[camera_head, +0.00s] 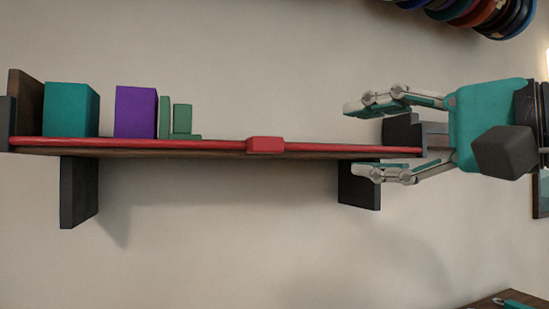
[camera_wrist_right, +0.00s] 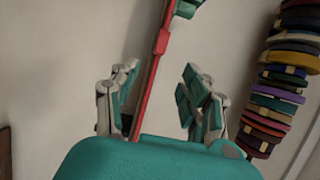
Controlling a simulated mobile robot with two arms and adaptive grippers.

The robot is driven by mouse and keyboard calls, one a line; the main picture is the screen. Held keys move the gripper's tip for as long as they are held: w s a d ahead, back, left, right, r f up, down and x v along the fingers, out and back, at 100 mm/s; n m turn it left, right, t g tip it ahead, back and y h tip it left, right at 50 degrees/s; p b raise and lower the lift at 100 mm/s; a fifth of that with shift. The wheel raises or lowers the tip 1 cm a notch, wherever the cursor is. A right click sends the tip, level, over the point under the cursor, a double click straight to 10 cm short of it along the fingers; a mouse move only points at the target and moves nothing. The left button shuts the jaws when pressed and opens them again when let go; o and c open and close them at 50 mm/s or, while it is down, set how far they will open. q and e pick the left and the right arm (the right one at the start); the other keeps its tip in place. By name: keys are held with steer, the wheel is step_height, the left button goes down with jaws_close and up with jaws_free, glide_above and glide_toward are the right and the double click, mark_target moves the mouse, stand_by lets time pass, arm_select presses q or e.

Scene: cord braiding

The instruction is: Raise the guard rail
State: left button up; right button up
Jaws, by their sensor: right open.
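The red guard rail (camera_head: 200,144) runs along the front edge of the wall shelf (camera_head: 220,154), low and about level with the board. A red block-shaped grip (camera_head: 265,145) sits near its middle. My right gripper (camera_head: 355,140) is open at the shelf's right end, one finger above the board and one below it. In the wrist view the rail (camera_wrist_right: 147,82) passes between the spread fingers of this gripper (camera_wrist_right: 158,74), with the red grip (camera_wrist_right: 161,41) farther along. I cannot tell whether a finger touches it. My left gripper is not in the head view.
A teal box (camera_head: 71,110), a purple box (camera_head: 135,112) and small green pieces (camera_head: 181,118) stand on the shelf's left part. Dark brackets (camera_head: 78,192) hold it. Coloured rolls (camera_head: 470,14) hang at the upper right. A table corner (camera_head: 490,300) shows at lower right.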

mark_target(271, 144)
steer(key=p+x, duration=0.5)
steer(key=x, duration=1.1)
steer(key=shift+a+r+p, duration=0.15)
steer(key=shift+a+p, duration=0.1)
steer(key=shift+p, duration=0.1)
steer(key=shift+w+a, duration=0.25)
jaws_close()
